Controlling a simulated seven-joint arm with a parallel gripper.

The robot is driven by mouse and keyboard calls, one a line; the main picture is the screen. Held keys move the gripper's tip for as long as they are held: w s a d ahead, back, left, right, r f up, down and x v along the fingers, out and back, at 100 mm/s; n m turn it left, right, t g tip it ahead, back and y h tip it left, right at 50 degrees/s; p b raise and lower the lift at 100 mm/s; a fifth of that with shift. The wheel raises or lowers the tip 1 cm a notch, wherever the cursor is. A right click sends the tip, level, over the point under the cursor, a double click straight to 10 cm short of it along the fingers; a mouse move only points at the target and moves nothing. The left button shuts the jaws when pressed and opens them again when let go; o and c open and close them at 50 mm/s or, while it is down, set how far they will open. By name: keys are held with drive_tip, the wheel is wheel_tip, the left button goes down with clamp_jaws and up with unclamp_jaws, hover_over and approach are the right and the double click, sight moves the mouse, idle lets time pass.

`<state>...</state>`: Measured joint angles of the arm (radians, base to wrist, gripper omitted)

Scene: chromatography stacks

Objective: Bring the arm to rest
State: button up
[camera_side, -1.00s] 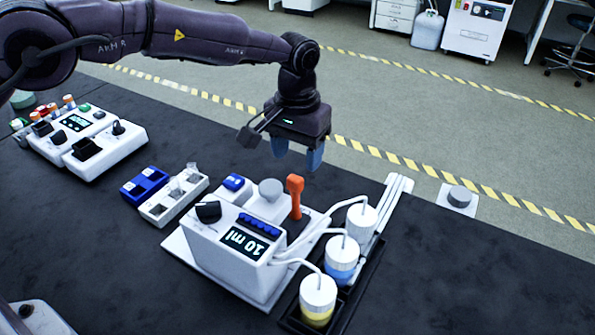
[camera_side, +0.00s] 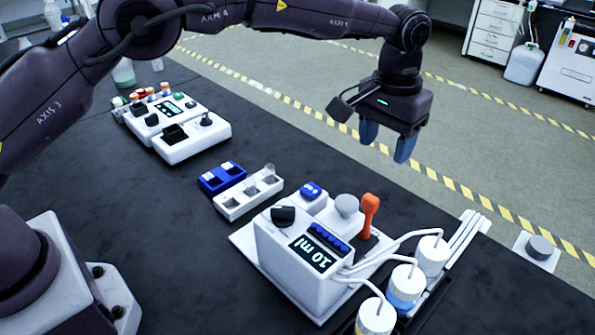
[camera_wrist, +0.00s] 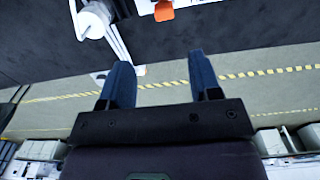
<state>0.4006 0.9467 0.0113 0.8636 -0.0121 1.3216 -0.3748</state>
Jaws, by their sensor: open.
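My gripper (camera_side: 387,142) hangs in the air with its two blue fingers apart and nothing between them. It is above and slightly right of the orange-handled tool (camera_side: 369,214) in the side view, near the table's far edge. In the wrist view the fingers (camera_wrist: 157,82) are also spread and empty. The floor with its striped tape shows between and beyond them, and an orange part (camera_wrist: 164,12) shows at the top edge.
Below my gripper stands a white dispenser (camera_side: 283,257) reading "10 ml", with tubes to capped bottles (camera_side: 432,256). Left of it are a white rack (camera_side: 236,204), a blue block (camera_side: 213,182) and a white instrument (camera_side: 190,142). The front of the black table is clear.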

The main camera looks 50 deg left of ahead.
drive_tip(key=s+a+r+t, duration=0.1)
drive_tip(key=s+a+r, duration=0.3)
drive_tip(key=s+a, duration=0.3)
drive_tip(key=s+a+r+t, duration=0.2)
drive_tip(key=s+a+r, duration=0.2)
drive_tip(key=s, duration=1)
drive_tip(key=s+a+r+t, duration=0.2)
drive_tip(key=s+a+r, duration=0.2)
drive_tip(key=s+a, duration=0.6)
drive_tip(key=shift+s+a+r, duration=0.15)
drive_tip(key=shift+s+a, duration=0.15)
drive_tip(key=shift+s, duration=0.2)
drive_tip(key=shift+c, duration=0.4)
idle(0.4)
